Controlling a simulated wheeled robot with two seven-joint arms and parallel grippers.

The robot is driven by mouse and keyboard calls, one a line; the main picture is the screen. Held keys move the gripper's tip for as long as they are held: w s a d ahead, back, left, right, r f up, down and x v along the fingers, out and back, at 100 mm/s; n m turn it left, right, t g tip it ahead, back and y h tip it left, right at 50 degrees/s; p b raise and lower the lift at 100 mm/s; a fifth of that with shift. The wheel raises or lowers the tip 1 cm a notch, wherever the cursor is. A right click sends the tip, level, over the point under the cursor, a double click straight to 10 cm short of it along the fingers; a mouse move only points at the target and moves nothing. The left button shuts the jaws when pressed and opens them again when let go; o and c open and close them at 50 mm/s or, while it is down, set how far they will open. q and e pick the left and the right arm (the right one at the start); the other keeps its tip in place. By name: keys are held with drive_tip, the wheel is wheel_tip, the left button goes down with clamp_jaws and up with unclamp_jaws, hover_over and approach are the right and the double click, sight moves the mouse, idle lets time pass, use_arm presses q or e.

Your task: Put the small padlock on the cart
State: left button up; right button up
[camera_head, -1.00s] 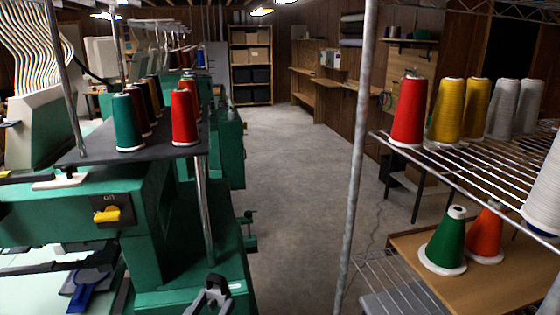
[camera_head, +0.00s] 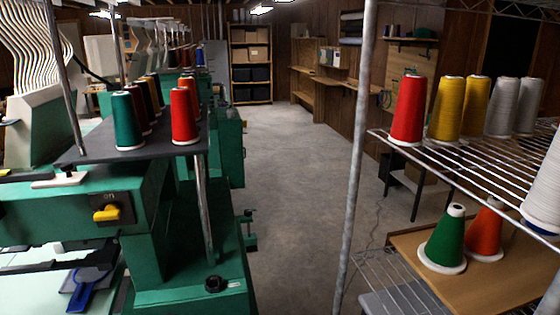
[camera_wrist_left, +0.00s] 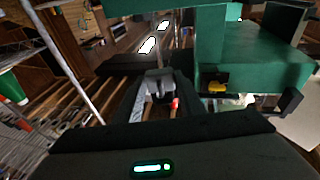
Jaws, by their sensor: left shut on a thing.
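My left gripper (camera_wrist_left: 157,84) shows in the left wrist view, with its dark body across the bottom. It is shut on a small dark grey thing at its fingertips, too dark and small to make out clearly as the padlock. My left gripper is out of the head view. My right gripper is in neither view. I cannot pick out the cart with certainty in either view.
A green embroidery machine (camera_head: 190,295) with a black thread shelf (camera_head: 165,140) stands at left. A wire rack (camera_head: 470,170) with thread cones is at right, a wooden board (camera_head: 500,280) below it. The concrete floor (camera_head: 285,180) between them is clear.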

use_arm(q)
drive_tip(key=shift+d+r, duration=0.1)
idle(0.7)
drive_tip(key=w+d+r+m+g+h, duration=0.2)
drive_tip(key=d+r+m+h, duration=0.2)
drive_tip(key=d+r+h, duration=0.1)
drive_tip(key=w+d+r+m+g+h, duration=0.2)
drive_tip(key=d+r+m+h, duration=0.2)
drive_tip(key=d+h, duration=0.4)
drive_tip(key=shift+w+d+r+g, duration=0.25)
drive_tip(key=shift+d+r+g, duration=0.15)
drive_tip(key=shift+r, duration=0.1)
drive_tip(key=shift+a, duration=0.1)
idle(0.4)
drive_tip(key=s+a+f+n+t+y, duration=0.1)
drive_tip(key=a+f+n+y, duration=0.1)
drive_tip(key=a+f+y, duration=0.1)
drive_tip(key=s+a+f+n+t+y, duration=0.2)
drive_tip(key=a+f+n+y, duration=0.1)
drive_tip(key=a+y, duration=0.2)
drive_tip(key=s+a+f+n+t+y, duration=0.1)
drive_tip(key=a+f+n+y, duration=0.2)
drive_tip(key=a+f+y, duration=0.1)
drive_tip(key=shift+s+a+f+t+y, duration=0.15)
drive_tip(key=shift+a+t+y, duration=0.1)
drive_tip(key=shift+a, duration=0.2)
drive_tip(key=shift+s+a+r+t+y, duration=0.15)
drive_tip(key=shift+a+y, duration=0.1)
drive_tip(key=shift+a, duration=0.2)
